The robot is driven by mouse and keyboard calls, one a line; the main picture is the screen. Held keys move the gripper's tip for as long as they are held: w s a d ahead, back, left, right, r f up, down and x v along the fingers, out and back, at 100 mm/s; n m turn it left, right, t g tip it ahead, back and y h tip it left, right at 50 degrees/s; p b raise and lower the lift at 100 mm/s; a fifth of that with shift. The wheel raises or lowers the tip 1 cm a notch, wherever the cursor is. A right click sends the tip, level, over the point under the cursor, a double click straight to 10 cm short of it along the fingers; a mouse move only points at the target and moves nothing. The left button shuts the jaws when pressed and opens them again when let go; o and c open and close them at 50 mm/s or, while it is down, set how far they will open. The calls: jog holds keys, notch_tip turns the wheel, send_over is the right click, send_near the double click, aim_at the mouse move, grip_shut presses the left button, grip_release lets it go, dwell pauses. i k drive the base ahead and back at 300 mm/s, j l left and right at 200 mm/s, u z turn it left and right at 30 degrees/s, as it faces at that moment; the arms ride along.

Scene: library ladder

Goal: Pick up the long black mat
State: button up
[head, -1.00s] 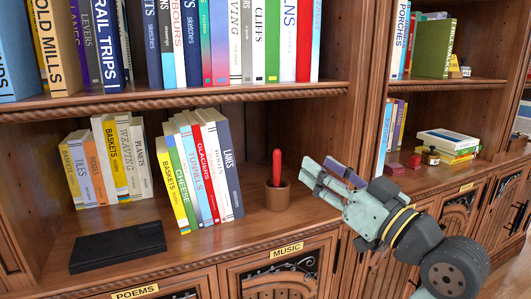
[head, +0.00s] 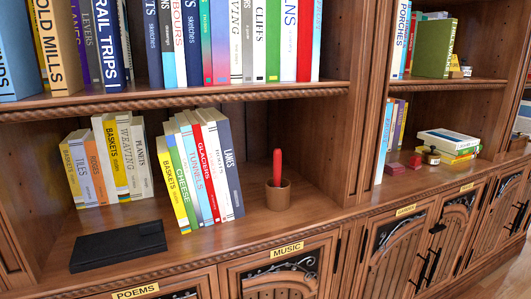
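The long black mat (head: 112,247) lies flat on the lower shelf at the left, near the shelf's front edge. It is a dark, flat rectangle with a small raised or separate-looking piece at its right end. Nothing covers it. My gripper is not in this view now, so its state is hidden.
Leaning books (head: 205,170) stand behind and right of the mat, and more books (head: 105,160) stand behind it. A brown cup (head: 278,196) holds a red object (head: 277,167). The upper shelf (head: 180,98) overhangs this space. The shelf front near the cup is clear.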

aim_at(88, 248)
jog(key=l+u, duration=1.25)
